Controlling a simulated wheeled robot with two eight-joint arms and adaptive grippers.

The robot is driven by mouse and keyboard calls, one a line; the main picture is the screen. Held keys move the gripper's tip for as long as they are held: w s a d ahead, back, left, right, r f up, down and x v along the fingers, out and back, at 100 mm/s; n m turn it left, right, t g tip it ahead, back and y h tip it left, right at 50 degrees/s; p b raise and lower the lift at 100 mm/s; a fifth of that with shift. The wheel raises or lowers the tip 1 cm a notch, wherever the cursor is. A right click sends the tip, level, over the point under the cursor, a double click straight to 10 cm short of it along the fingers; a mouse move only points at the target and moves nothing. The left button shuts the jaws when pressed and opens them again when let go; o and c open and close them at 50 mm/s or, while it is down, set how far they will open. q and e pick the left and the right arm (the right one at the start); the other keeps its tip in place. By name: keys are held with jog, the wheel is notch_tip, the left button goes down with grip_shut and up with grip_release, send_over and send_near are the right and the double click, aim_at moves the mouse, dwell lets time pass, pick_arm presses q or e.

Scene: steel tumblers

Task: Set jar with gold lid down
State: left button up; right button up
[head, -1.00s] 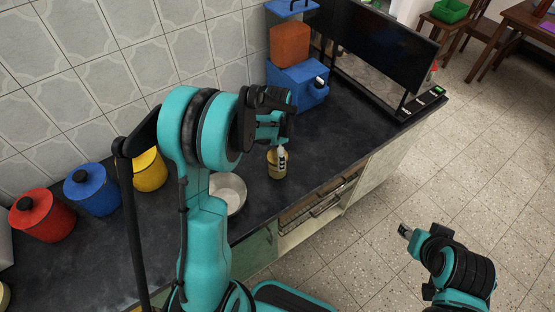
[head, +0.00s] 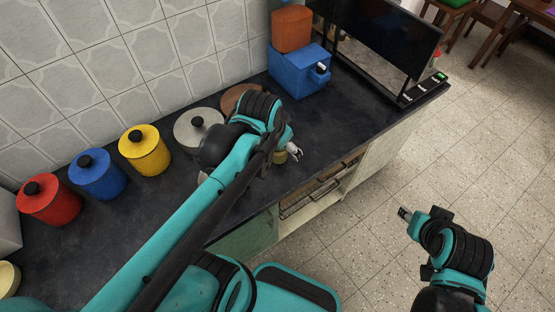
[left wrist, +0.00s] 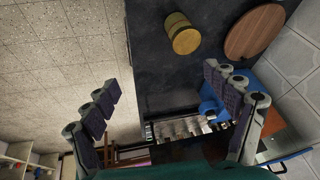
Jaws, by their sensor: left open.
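The jar with the gold lid (head: 281,157) stands on the dark counter, mostly hidden behind my left gripper in the head view. In the left wrist view the jar (left wrist: 183,33) shows as a small gold-brown cylinder on the counter, near the top and apart from the fingers. My left gripper (left wrist: 165,105) is open, with its two fingers wide apart and nothing between them. In the head view my left gripper (head: 294,149) is close beside the jar. My right gripper (head: 404,213) is over the floor at the right; its jaws are too small to read.
Red (head: 49,199), blue (head: 97,174) and yellow (head: 145,150) canisters and a grey-lidded pot (head: 198,128) line the wall. A round brown board (left wrist: 255,31) lies near the jar. Counter right of the jar is clear.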

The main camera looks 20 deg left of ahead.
pick_arm(q)
jog(key=s+n, duration=0.1)
jog(key=s, duration=0.1)
jog(key=s+d+n+t, duration=0.1)
jog(key=s+n+t, duration=0.1)
jog(key=s, duration=0.1)
jog(key=shift+s+d+f, duration=0.25)
jog(key=shift+s+d, duration=0.05)
jog(key=shift+d, duration=0.1)
notch_tip(320, 180, down, 4)
jog(key=b, duration=0.3)
jog(key=shift+r, duration=0.25)
